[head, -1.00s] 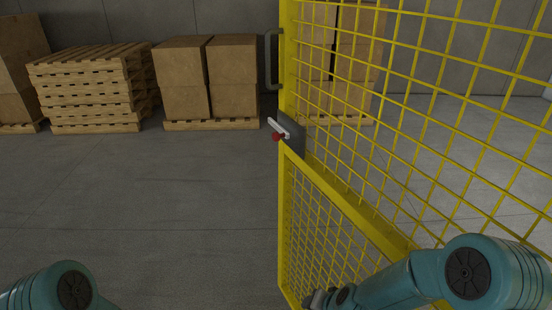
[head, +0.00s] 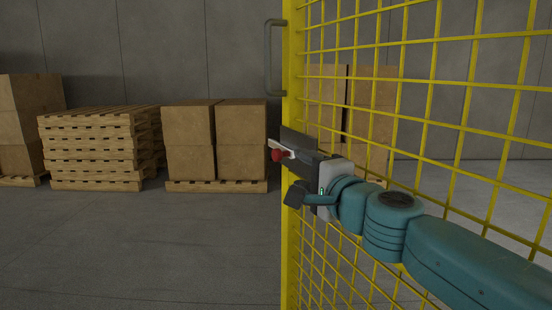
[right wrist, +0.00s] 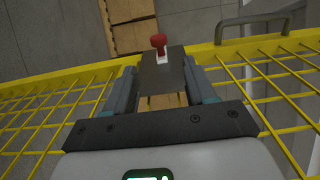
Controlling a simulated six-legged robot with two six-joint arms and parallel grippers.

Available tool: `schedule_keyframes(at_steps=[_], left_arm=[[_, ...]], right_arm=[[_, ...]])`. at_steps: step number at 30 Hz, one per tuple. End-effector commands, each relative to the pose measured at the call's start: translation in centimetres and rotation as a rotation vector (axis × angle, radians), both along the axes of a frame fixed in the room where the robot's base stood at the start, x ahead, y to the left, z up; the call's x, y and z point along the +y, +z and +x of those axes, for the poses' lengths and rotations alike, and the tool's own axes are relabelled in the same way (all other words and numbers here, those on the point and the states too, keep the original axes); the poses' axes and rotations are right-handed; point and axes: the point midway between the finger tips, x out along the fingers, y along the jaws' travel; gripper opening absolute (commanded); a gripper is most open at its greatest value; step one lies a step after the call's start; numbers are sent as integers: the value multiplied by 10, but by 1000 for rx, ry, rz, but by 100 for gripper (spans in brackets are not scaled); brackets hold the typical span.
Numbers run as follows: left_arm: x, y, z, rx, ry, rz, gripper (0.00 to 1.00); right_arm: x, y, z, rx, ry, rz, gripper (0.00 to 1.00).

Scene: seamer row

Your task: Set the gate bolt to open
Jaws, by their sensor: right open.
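The gate bolt's red knob (head: 277,155) sits on a short pale bar at the free edge of the yellow gate, beside a dark plate (head: 298,140). The knob (right wrist: 158,41) and the plate (right wrist: 162,72) also show in the right wrist view. My right gripper (head: 290,174) is open and empty at the bolt's height. In the right wrist view its two fingers (right wrist: 160,82) stand either side of the plate, with the knob just beyond their tips. I cannot tell whether the fingers touch the plate. The gripper partly hides the bolt in the head view. My left gripper is out of view.
The yellow mesh gate (head: 291,60) fills the right side, with a grey pull handle (head: 268,58) above the bolt. Stacked pallets (head: 95,150) and boxes on pallets (head: 215,140) stand by the far wall. The floor left of the gate is clear.

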Motion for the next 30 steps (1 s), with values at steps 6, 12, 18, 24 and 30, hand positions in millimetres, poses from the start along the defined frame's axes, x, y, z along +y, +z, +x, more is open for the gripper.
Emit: schedule_keyframes(at_steps=[6, 12, 18, 24, 30], left_arm=[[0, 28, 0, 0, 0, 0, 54], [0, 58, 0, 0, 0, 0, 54], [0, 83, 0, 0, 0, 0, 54], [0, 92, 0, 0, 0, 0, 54], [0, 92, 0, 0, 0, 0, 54]], right_arm=[[23, 5, 45, 5, -1, 2, 55], [42, 7, 87, 5, -2, 2, 55], [54, 5, 117, 4, -3, 1, 55], [59, 1, 130, 4, -3, 3, 55], [59, -1, 132, 2, -3, 2, 55]])
